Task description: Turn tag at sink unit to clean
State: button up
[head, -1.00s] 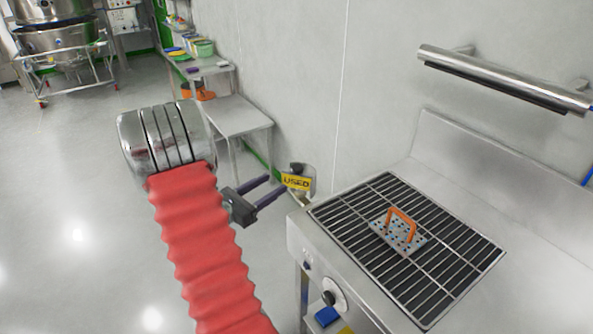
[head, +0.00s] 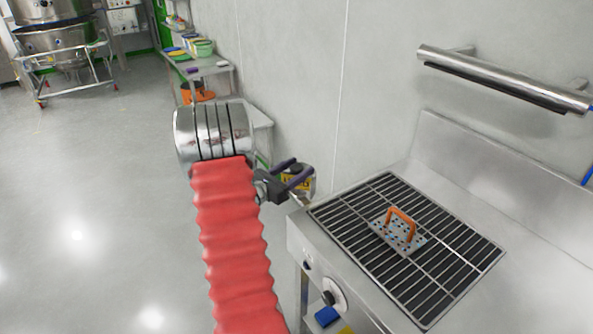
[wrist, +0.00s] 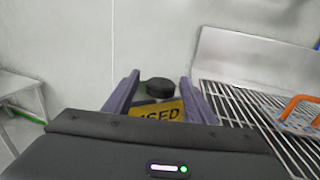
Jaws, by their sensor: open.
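The tag (wrist: 168,113) is a yellow plate with dark lettering, and the part that shows in the wrist view ends in "SED". It hangs below a dark round knob (wrist: 157,88) at the left end of the sink unit (head: 296,236). In the head view the tag (head: 289,183) is mostly hidden behind my gripper. My gripper (head: 295,171) is open, its two purple fingers reaching toward the tag. In the wrist view the fingers (wrist: 163,88) stand on either side of the tag and knob. I cannot tell whether they touch it.
A black grate (head: 440,262) covers the sink unit's top, with an orange-handled perforated plate (head: 399,232) on it. A steel rail (head: 500,78) is on the wall above. A steel side table (head: 262,118) stands behind my arm.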

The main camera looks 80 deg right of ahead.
jog(key=shift+c, duration=0.5)
jog(key=c, duration=0.9)
jog(key=shift+a, duration=0.2)
jog(key=shift+c, duration=0.2)
jog(key=shift+d, duration=0.15)
jog(key=shift+r+n+t, duration=0.1)
jog(key=shift+n+t, duration=0.2)
jog(key=shift+t, duration=0.2)
jog(key=shift+d+n+t+h, duration=0.1)
jog(key=shift+n+t+h, duration=0.3)
jog(key=shift+t, duration=0.1)
jog(key=shift+s+n+t+h, duration=0.1)
jog(key=shift+n+t+h, duration=0.5)
jog(key=shift+n+t, duration=1.3)
jog(key=t, duration=0.2)
jog(key=shift+t, duration=0.3)
jog(key=shift+w+n+t, duration=0.2)
jog(key=shift+n+t, duration=0.4)
jog(key=shift+t, duration=0.1)
